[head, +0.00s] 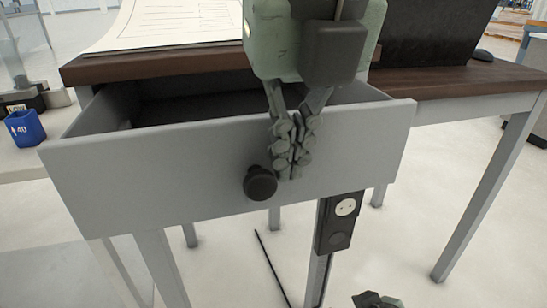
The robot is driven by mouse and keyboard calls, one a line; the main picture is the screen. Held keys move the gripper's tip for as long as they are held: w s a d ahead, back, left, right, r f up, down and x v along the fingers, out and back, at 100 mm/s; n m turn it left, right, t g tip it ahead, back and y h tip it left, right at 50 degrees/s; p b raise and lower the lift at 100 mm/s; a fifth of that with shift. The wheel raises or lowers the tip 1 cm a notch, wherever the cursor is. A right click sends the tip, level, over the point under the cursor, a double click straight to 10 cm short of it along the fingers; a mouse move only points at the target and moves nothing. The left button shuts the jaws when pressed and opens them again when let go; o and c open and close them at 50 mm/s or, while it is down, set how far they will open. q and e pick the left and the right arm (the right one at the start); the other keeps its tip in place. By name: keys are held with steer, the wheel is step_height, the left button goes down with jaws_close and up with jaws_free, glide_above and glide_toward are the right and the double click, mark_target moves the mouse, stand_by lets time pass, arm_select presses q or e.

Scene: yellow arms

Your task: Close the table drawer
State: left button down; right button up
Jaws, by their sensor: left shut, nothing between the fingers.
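The grey table drawer (110,172) is pulled out from under the dark wooden table top (150,66), and its dark inside shows behind the front panel. A round black knob (260,183) sticks out of the panel's middle. My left gripper (290,172) hangs down in front of the panel, just right of the knob, with its fingers together and empty. I cannot tell whether the fingertips touch the panel. A small grey-green part at the bottom edge seems to be my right gripper (378,300); it is mostly cut off and its fingers cannot be made out.
A black socket box (338,222) is fixed near a table leg below the drawer, with a cable on the floor. Paper sheets (175,22) and a dark screen (430,35) are on the table top. A blue container (26,128) stands at the left. Pale floor is clear at lower right.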

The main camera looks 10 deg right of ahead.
arm_select(q)
steer(key=w, duration=0.5)
steer(key=shift+w+a+f+b, duration=0.1)
steer(key=shift+w+b, duration=0.25)
steer(key=shift+b, duration=0.05)
steer(key=w, duration=0.7)
steer(key=shift+a, duration=0.1)
steer(key=shift+w, duration=0.6)
arm_select(e)
steer(key=w+a+r+t+y, duration=0.1)
steer(key=w+a+r+t, duration=0.1)
steer(key=w+a+r, duration=0.1)
steer(key=shift+w+a+n+t, duration=0.3)
steer(key=shift+w+a+t, duration=0.1)
steer(key=shift+w+a, duration=0.15)
arm_select(q)
steer(key=shift+s, duration=0.1)
arm_select(e)
steer(key=shift+y, duration=0.3)
